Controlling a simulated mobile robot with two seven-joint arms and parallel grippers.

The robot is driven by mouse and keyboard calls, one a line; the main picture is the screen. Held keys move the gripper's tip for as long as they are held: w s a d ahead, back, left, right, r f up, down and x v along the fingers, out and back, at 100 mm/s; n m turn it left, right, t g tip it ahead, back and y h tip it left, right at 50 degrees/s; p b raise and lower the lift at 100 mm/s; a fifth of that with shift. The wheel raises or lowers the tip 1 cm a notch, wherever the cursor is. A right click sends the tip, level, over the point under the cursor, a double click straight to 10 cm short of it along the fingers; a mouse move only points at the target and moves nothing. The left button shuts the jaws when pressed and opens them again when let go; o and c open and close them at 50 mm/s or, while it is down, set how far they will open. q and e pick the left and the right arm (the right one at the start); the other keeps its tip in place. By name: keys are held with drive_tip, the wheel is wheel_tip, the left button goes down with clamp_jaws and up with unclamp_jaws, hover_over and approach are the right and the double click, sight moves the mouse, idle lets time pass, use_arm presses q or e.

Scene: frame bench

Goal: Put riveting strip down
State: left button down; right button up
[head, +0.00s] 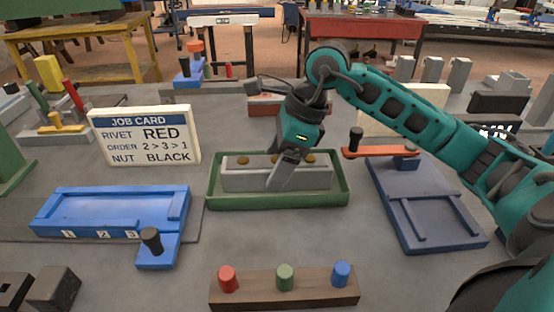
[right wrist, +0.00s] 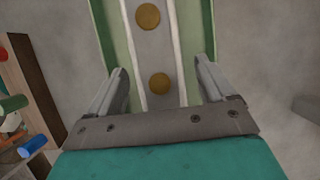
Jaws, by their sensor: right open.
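The riveting strip (head: 238,177) is a grey bar with brass-coloured round studs on top. It lies in the green tray (head: 222,202) in the middle of the bench. My right gripper (head: 281,180) is down at the strip. In the right wrist view its open fingers (right wrist: 160,90) stand on either side of the strip (right wrist: 165,101), with gaps between them and the bar. My left gripper is not in view.
A blue fixture (head: 75,222) numbered 1, 2, 3 lies left, behind its black-knobbed clamp. A job card (head: 145,137) stands behind it. A dark blue fixture (head: 425,205) lies right. A wooden block (head: 310,298) with red, green and blue pegs is in front.

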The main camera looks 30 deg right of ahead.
drive_tip(key=shift+r, duration=0.35)
drive_tip(key=p+v, duration=0.1)
drive_tip(key=v, duration=1)
drive_tip(key=shift+r+p, duration=0.35)
drive_tip(key=shift+s+d, duration=0.1)
drive_tip(key=shift+s, duration=0.05)
